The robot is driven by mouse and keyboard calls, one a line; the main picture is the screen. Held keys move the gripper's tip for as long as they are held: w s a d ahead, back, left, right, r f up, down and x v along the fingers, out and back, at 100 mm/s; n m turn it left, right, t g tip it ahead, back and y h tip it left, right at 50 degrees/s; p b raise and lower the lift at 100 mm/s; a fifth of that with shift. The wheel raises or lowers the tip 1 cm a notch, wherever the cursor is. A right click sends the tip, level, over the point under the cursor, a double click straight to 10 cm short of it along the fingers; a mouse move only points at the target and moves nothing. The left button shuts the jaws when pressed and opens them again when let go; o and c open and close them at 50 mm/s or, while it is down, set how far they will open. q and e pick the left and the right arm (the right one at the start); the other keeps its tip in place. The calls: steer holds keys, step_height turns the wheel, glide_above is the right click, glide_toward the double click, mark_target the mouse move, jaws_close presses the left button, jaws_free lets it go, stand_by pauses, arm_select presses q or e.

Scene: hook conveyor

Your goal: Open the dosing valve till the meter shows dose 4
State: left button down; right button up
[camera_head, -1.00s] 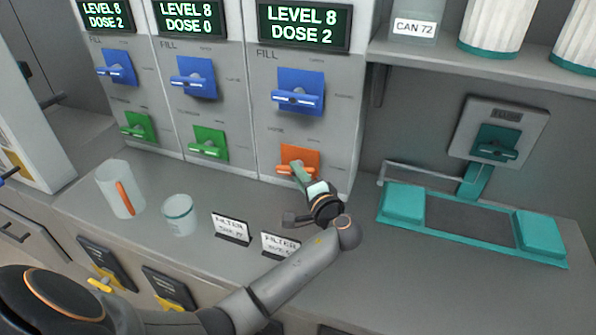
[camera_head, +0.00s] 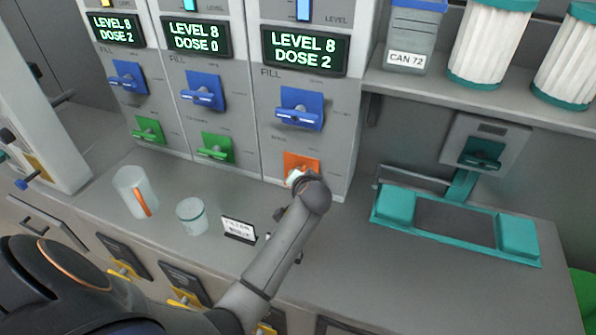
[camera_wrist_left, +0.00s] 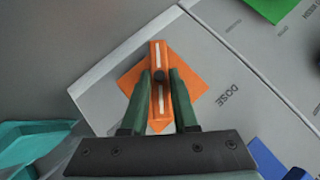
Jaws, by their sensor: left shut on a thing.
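The orange dosing valve (camera_head: 302,162) is low on the right-hand dispenser, mostly hidden by my arm in the head view. In the left wrist view its handle (camera_wrist_left: 156,58) stands out from a tilted orange plate, beside the word DOSE. My left gripper (camera_wrist_left: 159,88) is shut on that handle, one green finger on each side. In the head view the left gripper (camera_head: 299,180) is at the valve, its fingers largely hidden. The meter (camera_head: 304,49) above reads LEVEL 8, DOSE 2. My right gripper is not in view.
A blue fill valve (camera_head: 301,108) sits above the orange one. Two similar dispensers stand to the left, with meters reading DOSE 2 and DOSE 0. A jug (camera_head: 134,191), a cup (camera_head: 192,216) and a label stand (camera_head: 239,229) are on the counter. A teal tray frame (camera_head: 398,204) is at right.

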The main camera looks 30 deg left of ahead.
arm_select(q)
steer(key=shift+h, duration=0.3)
steer(key=c, duration=0.7)
jaws_free()
steer(key=shift+r+p, duration=0.15)
steer(key=shift+p, duration=0.15)
